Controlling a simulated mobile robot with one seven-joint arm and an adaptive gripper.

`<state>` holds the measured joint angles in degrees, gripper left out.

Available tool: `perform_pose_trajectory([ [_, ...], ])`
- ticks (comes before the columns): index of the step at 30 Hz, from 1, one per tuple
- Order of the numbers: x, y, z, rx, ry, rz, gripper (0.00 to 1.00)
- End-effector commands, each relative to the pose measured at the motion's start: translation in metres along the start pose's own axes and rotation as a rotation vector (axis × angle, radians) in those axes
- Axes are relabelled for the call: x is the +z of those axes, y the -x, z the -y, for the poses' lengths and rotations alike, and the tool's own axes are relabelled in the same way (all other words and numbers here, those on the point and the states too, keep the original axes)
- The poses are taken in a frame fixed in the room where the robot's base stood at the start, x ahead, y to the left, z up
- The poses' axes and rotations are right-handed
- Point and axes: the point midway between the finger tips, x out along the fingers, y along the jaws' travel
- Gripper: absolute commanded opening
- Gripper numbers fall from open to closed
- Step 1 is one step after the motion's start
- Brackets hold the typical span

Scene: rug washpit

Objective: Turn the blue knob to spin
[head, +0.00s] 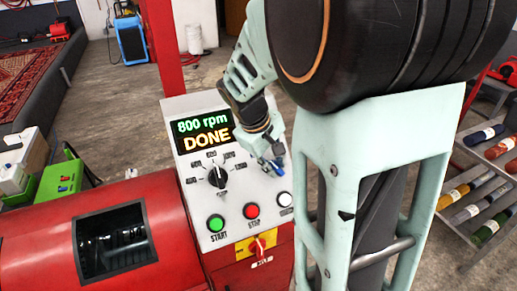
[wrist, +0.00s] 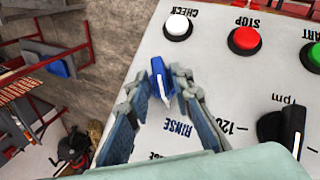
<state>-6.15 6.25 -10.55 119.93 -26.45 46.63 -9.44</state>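The blue knob (wrist: 161,82) is at the corner of the control panel, with a white pointer line on its face and the word RINSE beside it. It also shows in the head view (head: 277,167), close under my gripper. My gripper (wrist: 161,78) has one fingertip on each side of the knob. Whether the fingers touch it, I cannot tell. The panel display (head: 205,132) reads "800 rpm" and "DONE". Part of the label ring around the blue knob is hidden by my fingers.
A black dial (head: 218,176) sits mid-panel. Green START (head: 216,223), red STOP (head: 251,211) and white CHECK (head: 285,199) buttons line the lower panel, above a red-yellow switch (head: 257,247).

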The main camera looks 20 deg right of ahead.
Motion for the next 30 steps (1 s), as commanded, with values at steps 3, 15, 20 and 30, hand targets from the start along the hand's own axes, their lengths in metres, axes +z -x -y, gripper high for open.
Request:
perform_pose_trajectory([
  [3, -0.0001, 0.0002, 0.0000, 0.000, 0.000, 0.000, 0.05],
  [15, 0.0000, 0.0013, -0.0015, -0.015, -0.016, 0.000, 0.00],
  [20, 0.0001, 0.0024, -0.0036, -0.060, -0.061, 0.001, 0.00],
  [30, 0.0016, 0.0012, -0.0093, -0.255, -0.255, 0.002, 0.00],
])
